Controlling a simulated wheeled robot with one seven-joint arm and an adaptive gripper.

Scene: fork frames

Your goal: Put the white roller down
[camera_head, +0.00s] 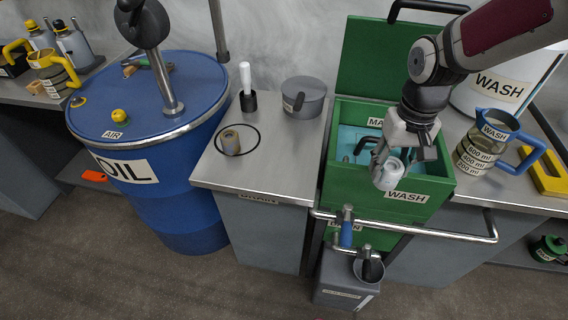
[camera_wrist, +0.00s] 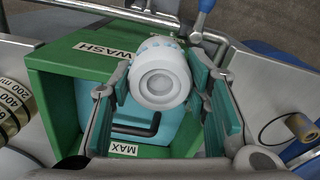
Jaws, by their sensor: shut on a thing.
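The white roller (camera_head: 388,174) is held in my gripper (camera_head: 396,158) above the front part of the green wash box (camera_head: 345,185). In the wrist view the white roller (camera_wrist: 158,74) shows end-on, with a round hollow in its face, between the two teal-padded fingers of my gripper (camera_wrist: 166,85). The fingers are shut on its sides. Pale blue liquid and a dark handle show inside the box below it. I cannot tell how high the roller is above the rim.
A lidded grey pot (camera_head: 304,97), a measuring jug (camera_head: 482,143) and the box's raised green lid (camera_head: 385,60) are near. The counter front is clear.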

